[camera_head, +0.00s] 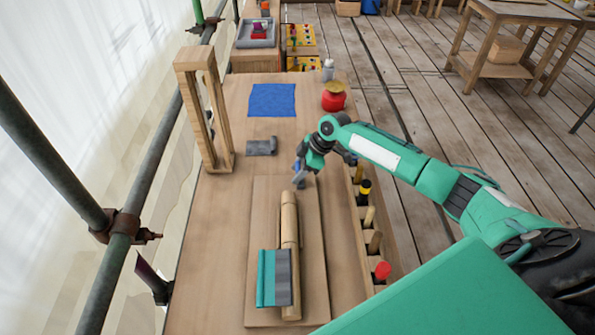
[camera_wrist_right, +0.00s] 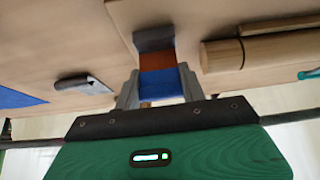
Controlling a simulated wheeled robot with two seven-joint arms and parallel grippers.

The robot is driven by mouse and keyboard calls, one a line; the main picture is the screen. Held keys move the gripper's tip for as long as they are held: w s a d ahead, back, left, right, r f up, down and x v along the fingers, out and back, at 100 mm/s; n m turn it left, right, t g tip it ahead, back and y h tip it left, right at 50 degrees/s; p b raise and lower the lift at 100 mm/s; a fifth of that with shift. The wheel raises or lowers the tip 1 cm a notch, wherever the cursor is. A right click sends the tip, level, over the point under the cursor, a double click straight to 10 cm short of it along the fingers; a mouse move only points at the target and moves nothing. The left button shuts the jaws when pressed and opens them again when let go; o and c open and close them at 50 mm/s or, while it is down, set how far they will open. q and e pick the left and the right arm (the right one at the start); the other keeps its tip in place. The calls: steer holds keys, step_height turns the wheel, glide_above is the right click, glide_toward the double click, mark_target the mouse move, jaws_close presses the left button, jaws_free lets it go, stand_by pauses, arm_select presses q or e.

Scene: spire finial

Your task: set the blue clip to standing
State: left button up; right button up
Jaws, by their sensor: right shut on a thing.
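The blue clip (camera_wrist_right: 161,84) is between the fingers of my right gripper (camera_wrist_right: 158,92) in the right wrist view. Its blue part is at the fingers, with a copper-brown band and a dark grey end beyond. The right gripper (camera_head: 302,172) shows in the head view above the far end of the wooden board, shut on the clip. The clip is mostly hidden there; I cannot tell whether it touches the surface below. A blue mat (camera_head: 272,99) lies flat and empty at the far end of the bench. My left gripper is not in view.
A round wooden pole (camera_head: 289,222) lies on the board (camera_head: 262,215), with teal and grey sheets (camera_head: 274,278) across it. A grey piece (camera_head: 261,147) lies left of the gripper. A wooden frame (camera_head: 205,110) stands left. A tool rack (camera_head: 364,212) and red pot (camera_head: 333,98) are right.

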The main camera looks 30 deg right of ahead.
steer(key=o, duration=1)
steer(key=shift+s+d+r, duration=0.1)
steer(key=shift+d+r, duration=0.25)
steer(key=shift+r, duration=0.1)
steer(key=b+v, duration=0.3)
steer(key=v, duration=0.9)
steer(key=shift+s+d+r, duration=0.15)
steer(key=shift+r, duration=0.2)
